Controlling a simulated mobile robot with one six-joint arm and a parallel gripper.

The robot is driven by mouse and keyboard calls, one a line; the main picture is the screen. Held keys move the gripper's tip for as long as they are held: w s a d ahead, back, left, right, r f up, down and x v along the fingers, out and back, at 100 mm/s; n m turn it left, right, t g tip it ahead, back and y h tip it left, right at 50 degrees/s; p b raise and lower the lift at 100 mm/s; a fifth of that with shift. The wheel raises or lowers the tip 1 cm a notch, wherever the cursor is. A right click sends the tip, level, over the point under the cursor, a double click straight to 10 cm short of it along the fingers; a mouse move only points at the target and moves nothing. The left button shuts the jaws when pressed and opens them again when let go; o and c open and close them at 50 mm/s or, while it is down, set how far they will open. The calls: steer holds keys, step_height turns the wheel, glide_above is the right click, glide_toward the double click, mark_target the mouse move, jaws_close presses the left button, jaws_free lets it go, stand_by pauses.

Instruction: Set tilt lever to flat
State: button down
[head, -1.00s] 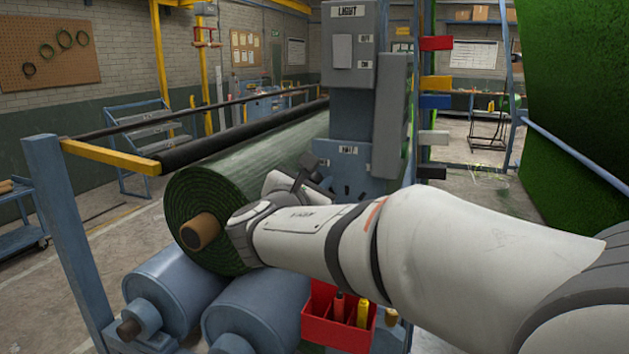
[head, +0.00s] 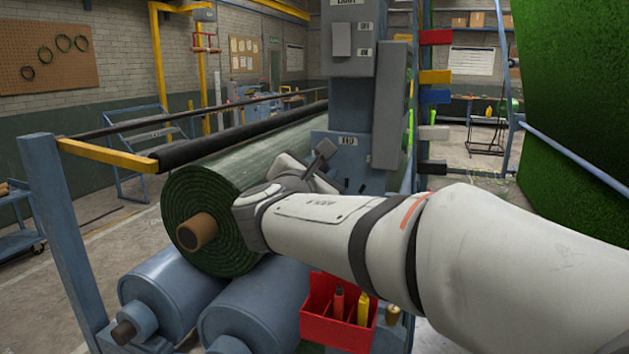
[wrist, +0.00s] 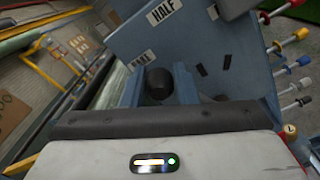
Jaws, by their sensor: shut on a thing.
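The tilt lever's dark round knob (wrist: 158,86) shows in the middle of the wrist view, in front of a blue plate (wrist: 205,50). My gripper (wrist: 158,92) is shut on the knob, with a finger on each side of it. A HALF label (wrist: 164,11) is on the plate above, and a second label (wrist: 141,61), partly hidden and hard to read, sits just above the knob.
A green turf roll (head: 205,228) lies on blue rollers (head: 172,290) left of my arm. A red tray (head: 330,325) with tools hangs below the arm. A grey switch box (head: 341,40) is on the post above. Coloured tabs (head: 436,77) project at the right.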

steer(key=d+m+b, duration=0.1)
steer(key=b, duration=0.2)
steer(key=s+d+m+b, duration=0.1)
steer(key=d+m+b, duration=0.1)
steer(key=b, duration=0.1)
steer(key=d+f+m+b, duration=0.1)
steer(key=m+b, duration=0.1)
steer(key=b, duration=0.1)
steer(key=shift+s+d, duration=0.3)
steer(key=shift+s+d+r+m+b, duration=0.15)
steer(key=shift+d+m+b, duration=0.3)
steer(key=shift+b, duration=0.3)
steer(key=shift+s+d+r+m+b, duration=0.15)
steer(key=shift+d+m+b, duration=0.15)
steer(key=shift+m+b, duration=0.35)
steer(key=shift+f, duration=0.1)
steer(key=c, duration=1.6)
jaws_free()
steer(key=o, duration=0.3)
steer(key=shift+a, duration=0.2)
steer(key=shift+o, duration=0.7)
steer(key=shift+d, duration=0.1)
steer(key=shift+r, duration=0.25)
